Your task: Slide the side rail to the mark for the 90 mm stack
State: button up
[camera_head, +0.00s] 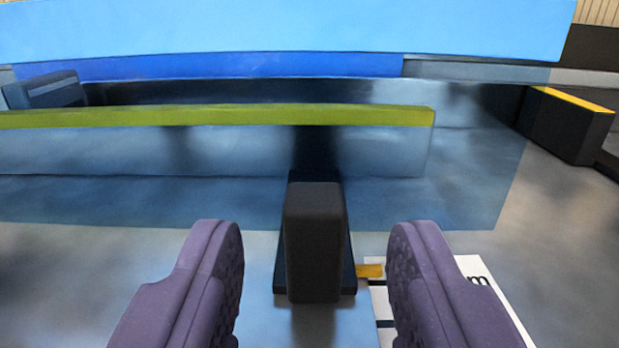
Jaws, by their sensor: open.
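The side rail (215,150) is a long bluish panel with a yellow-green top edge, running from the left edge to right of centre. A dark upright handle block (314,240) stands on a dark base at the rail's near side. A small orange pointer (369,270) sticks out to the right of the base. It lies by the upper left of a white scale label (495,300) with black tick marks; only an "m" can be read. My gripper (317,245) is open, its two purple padded fingers on either side of the block, with gaps visible on both sides.
A bright blue bar (280,28) spans the back, with a darker blue strip (210,66) below it. A black block with a yellow edge (565,125) stands at right. A dark blue block (45,90) stands at left.

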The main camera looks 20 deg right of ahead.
jog(key=shift+x, duration=0.85)
grip_shut()
jog(key=shift+s+f+b, duration=0.15)
jog(key=shift+s+b, duration=0.05)
jog(key=shift+b, duration=0.25)
jog(key=shift+s, duration=0.1)
grip_release()
